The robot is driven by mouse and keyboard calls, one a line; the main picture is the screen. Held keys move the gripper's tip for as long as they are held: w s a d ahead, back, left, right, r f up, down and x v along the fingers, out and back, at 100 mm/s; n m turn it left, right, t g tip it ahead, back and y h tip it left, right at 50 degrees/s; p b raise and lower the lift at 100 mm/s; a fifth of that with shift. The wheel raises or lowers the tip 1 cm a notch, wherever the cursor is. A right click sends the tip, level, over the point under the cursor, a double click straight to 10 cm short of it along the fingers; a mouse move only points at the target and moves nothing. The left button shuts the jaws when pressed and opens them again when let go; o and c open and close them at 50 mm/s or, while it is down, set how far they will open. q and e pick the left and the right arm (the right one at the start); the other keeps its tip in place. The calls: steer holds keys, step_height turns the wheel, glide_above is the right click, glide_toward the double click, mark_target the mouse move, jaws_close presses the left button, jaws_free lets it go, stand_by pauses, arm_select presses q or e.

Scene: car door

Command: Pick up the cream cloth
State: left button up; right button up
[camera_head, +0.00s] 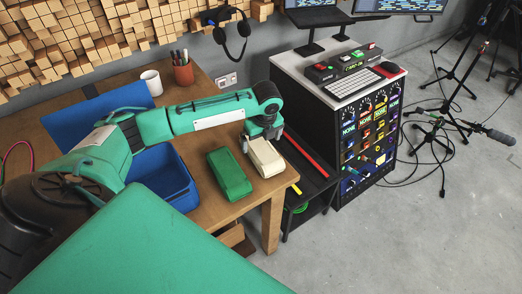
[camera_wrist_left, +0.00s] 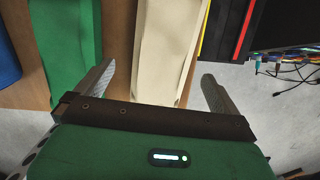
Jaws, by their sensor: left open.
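The cream cloth (camera_head: 266,160) is a folded block lying at the right end of the wooden table, just right of a green cloth (camera_head: 229,174). My left gripper (camera_head: 262,140) is open at the far end of the cream cloth in the head view. In the left wrist view, the cream cloth (camera_wrist_left: 162,45) runs between the two spread fingers of the left gripper (camera_wrist_left: 157,75), with visible gaps to both. The green cloth (camera_wrist_left: 67,50) lies outside the left finger there. My right gripper is in neither view.
A blue bin (camera_head: 164,172) stands on the wooden table (camera_head: 207,144) under my left arm. A white mug (camera_head: 152,82) and a brown pen cup (camera_head: 183,73) stand behind it. Right of the table is a black cabinet (camera_head: 335,140) with a keyboard (camera_head: 353,83) on top.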

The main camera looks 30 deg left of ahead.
mark_target(261, 147)
arm_select(q)
step_height(261, 147, down, 2)
steer(key=shift+w+a+f, duration=0.1)
steer(key=shift+a, duration=0.05)
steer(key=shift+w+a+f+p, duration=0.1)
steer(key=shift+f+p, duration=0.1)
steer(key=shift+f, duration=0.45)
steer(key=shift+w+a+f+p, duration=0.1)
steer(key=shift+f+p, duration=0.05)
steer(key=shift+f, duration=0.95)
steer(key=c, duration=1)
steer(key=shift+c, duration=0.6)
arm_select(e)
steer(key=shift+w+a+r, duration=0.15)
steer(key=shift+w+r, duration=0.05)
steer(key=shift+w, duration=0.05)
